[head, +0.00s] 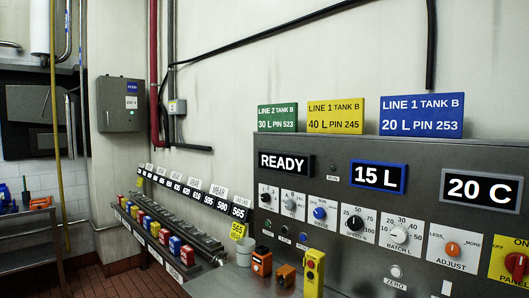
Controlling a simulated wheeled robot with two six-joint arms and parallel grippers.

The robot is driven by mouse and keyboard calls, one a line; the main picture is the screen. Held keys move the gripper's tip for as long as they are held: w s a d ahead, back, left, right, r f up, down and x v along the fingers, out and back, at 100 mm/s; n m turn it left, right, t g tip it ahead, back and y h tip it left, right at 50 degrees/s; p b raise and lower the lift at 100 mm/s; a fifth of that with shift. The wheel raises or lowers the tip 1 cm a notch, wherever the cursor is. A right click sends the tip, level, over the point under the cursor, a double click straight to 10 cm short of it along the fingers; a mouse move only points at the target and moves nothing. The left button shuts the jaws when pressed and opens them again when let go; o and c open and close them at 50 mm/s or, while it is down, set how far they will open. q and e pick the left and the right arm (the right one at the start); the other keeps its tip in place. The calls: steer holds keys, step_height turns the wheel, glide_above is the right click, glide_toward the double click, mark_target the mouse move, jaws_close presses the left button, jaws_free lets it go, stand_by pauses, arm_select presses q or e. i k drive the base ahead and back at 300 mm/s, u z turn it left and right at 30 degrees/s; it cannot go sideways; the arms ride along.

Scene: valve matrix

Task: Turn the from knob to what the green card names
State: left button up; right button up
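Three small knobs sit in a row at the panel's left: a black knob (266,198), a grey knob (291,205) and a blue knob (319,213). Their labels are too small to read, so I cannot tell which is the from knob or where it points. Neither of my grippers is in view.
Yellow (336,116) and blue (421,115) cards stand beside the green one. Displays show "READY" (285,164), "15 L" (379,176) and "20 C" (481,189). A yellow pendant (314,273) and orange blocks (262,262) stand before the panel. A valve rack (175,235) lies left.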

mark_target(266, 197)
steer(key=k, duration=1.2)
steer(key=u, duration=0.6)
steer(key=i, duration=0.5)
steer(key=u, duration=0.7)
steer(key=i, duration=2.1)
steer(key=z, duration=1.5)
steer(key=i, duration=0.7)
steer(key=z, duration=0.7)
